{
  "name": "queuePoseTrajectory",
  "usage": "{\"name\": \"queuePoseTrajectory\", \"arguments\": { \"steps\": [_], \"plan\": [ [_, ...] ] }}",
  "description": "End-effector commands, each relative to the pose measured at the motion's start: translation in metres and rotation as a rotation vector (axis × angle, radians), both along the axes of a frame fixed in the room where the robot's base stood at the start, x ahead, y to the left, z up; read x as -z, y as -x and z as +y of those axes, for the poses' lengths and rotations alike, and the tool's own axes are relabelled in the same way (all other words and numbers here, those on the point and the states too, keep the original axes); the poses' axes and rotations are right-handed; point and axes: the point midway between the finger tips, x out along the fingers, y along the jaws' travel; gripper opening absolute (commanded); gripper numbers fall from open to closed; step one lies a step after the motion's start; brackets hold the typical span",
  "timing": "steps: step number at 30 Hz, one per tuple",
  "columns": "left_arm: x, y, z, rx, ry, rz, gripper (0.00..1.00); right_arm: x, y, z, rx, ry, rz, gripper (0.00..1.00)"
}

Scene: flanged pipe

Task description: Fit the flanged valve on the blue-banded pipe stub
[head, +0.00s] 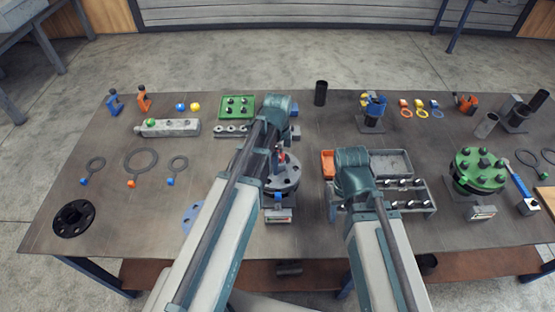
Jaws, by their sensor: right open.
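A grey round flange (291,180) with several bolt holes or bolts sits at the table's middle. A small upright red-and-blue part shows at its left, and blue shows below it above a labelled block (279,215). I cannot tell whether this is the valve or the stub. A dark post (372,124) with a blue and yellow top stands farther back. My right gripper (333,208) is open, mostly hidden behind my right arm, right of the grey flange. My left arm reaches over the table left of the flange and hides its own gripper.
A green flange (480,165) with several bolts stands at the right. A divided tray (392,162) and bolt rack (428,208) lie beside my right arm. A green tray (237,98), ring gauges (140,161) and black flange (73,218) lie left.

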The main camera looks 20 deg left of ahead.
Motion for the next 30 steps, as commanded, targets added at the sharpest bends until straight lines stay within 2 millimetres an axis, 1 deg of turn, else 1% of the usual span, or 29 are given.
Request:
{"name": "queuePoseTrajectory", "arguments": {
  "steps": [7,19,20,21,23,24,30],
  "plan": [
    [0.0067,0.0,0.0,0.0,0.0,0.0,0.0,0.0066,0.0,0.0,0.0,0.0,0.0,0.5],
    [0.0064,0.0,0.0,0.0,0.0,0.0,0.0,0.0064,0.0,0.0,0.0,0.0,0.0,0.5],
    [0.0064,0.0001,0.0,0.0,0.0,0.0,0.78,0.0064,0.0,0.0,0.0,0.0,0.0,0.5],
    [0.0065,0.0001,0.0,0.0,0.0,0.0,0.85,0.0064,0.0,0.0,0.0,0.0,0.0,0.5],
    [0.0065,0.0001,0.0,0.0,0.0,0.0,0.96,0.0064,0.0,0.0,0.0,0.0,0.0,0.5],
    [0.0065,0.0001,0.0,0.0,0.0,0.0,1.0,0.0065,0.0,0.0,0.0,0.0,0.0,0.5],
    [0.0069,0.0001,0.0,0.0,0.0,0.0,1.0,0.0068,0.0,0.0,0.0,0.0,0.0,0.5]
  ]
}}
